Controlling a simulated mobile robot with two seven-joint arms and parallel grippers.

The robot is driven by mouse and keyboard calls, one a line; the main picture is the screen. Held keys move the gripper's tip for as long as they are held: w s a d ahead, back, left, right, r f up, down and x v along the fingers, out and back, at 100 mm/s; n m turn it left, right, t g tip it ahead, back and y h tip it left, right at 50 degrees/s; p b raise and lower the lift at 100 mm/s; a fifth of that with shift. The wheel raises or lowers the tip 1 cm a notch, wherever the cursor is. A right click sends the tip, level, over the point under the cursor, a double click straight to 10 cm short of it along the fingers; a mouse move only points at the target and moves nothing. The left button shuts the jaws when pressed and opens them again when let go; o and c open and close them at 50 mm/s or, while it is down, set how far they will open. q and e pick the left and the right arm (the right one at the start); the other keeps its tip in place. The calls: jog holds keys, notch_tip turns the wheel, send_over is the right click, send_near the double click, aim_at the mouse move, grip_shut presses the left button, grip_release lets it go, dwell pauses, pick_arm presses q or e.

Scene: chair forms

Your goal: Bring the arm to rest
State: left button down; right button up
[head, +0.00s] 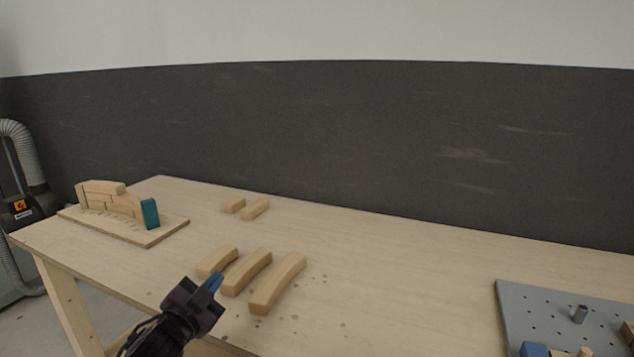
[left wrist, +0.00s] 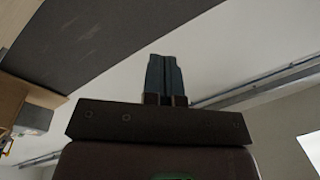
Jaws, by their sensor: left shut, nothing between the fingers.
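My left gripper (head: 213,283) is at the lower left in the head view, at the front edge of the wooden table (head: 400,290). It overlaps the curved wooden pieces in the picture; I cannot tell its exact height above the table. In the left wrist view its blue fingers (left wrist: 163,75) are together with nothing between them, against wall and ceiling. My right gripper is in neither view.
Several curved wooden pieces (head: 278,284) lie just past the gripper. Two small blocks (head: 255,209) lie farther back. A board (head: 147,237) at left bears a wooden assembly with a teal block (head: 150,213). A grey pegboard (head: 515,311) is at right. The table middle is clear.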

pick_arm(q)
jog(key=s+a+f+n+g+y, duration=0.2)
jog(key=s+f+n, duration=0.3)
jog(key=s+f, duration=0.9)
jog(key=s+a+f+n+g+y, duration=0.3)
jog(key=s+a+f+n+g, duration=0.2)
jog(key=s+f, duration=0.9)
jog(key=s, duration=0.5)
jog(key=shift+s+y, duration=0.3)
jog(key=shift+s, duration=0.05)
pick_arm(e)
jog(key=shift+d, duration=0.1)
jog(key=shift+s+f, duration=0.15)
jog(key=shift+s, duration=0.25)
